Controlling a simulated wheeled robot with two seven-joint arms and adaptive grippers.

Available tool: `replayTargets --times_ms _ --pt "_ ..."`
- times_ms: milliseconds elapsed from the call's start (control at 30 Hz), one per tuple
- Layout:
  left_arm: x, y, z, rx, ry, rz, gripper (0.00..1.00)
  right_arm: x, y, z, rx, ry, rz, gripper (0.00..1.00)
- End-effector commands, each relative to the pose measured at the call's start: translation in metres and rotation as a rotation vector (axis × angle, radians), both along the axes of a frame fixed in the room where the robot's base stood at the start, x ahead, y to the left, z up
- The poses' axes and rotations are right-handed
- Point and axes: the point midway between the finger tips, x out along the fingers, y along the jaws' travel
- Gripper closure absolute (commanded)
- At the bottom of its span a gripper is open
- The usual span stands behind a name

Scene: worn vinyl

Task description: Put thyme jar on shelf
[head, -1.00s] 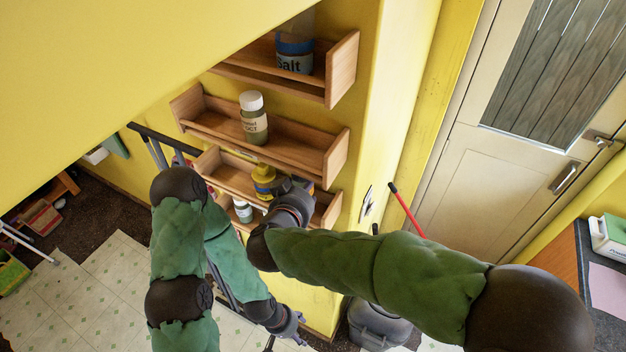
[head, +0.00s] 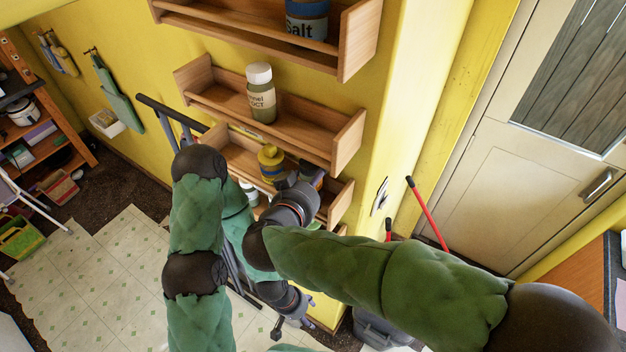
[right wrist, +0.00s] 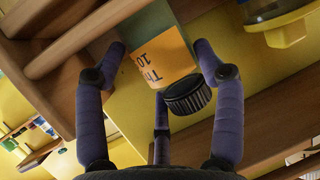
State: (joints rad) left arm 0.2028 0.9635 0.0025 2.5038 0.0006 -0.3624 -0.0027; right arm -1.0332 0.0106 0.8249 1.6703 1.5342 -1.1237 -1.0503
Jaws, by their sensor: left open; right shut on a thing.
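The thyme jar (right wrist: 165,55), with an orange label and black ribbed lid, sits between the purple fingers of my right gripper (right wrist: 162,70) in the right wrist view. The gripper is shut on it. In the head view my right gripper (head: 312,180) is at the lowest visible wooden shelf (head: 233,160), right of a yellow-lidded jar (head: 271,163). The thyme jar is largely hidden there by the hand; I cannot tell whether it touches the shelf. My left gripper (head: 297,312) is open and low, below the shelves.
The middle shelf (head: 310,142) holds a fennel jar (head: 261,95). The upper shelf (head: 352,45) holds a salt jar (head: 306,20). A white-lidded jar (head: 250,190) shows beside my arms. Red handles (head: 428,212) stand near the door (head: 490,170).

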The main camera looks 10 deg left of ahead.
Motion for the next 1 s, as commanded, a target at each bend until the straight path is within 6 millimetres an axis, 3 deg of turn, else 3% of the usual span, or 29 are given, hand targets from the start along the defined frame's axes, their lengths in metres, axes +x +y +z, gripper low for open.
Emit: replayTargets --times_ms 100,133,200,633,1000 --pt "0.000 0.000 0.000 0.000 0.000 0.000 0.37 0.000 0.000 -0.002 0.000 0.000 0.000 0.74" --pt "0.000 0.000 0.000 0.000 0.000 0.000 0.37 0.000 0.000 -0.002 0.000 0.000 -0.001 0.25" --pt "0.000 0.000 0.000 0.000 0.000 0.000 0.37 0.000 0.000 -0.002 0.000 0.000 0.000 0.06" --pt "0.000 0.000 0.000 0.000 0.000 0.000 0.37 0.000 0.000 0.001 0.001 -0.001 0.000 0.06" --pt "0.000 0.000 0.037 0.000 -0.001 0.000 0.37 -0.039 0.005 0.021 -0.003 -0.001 0.004 0.06"
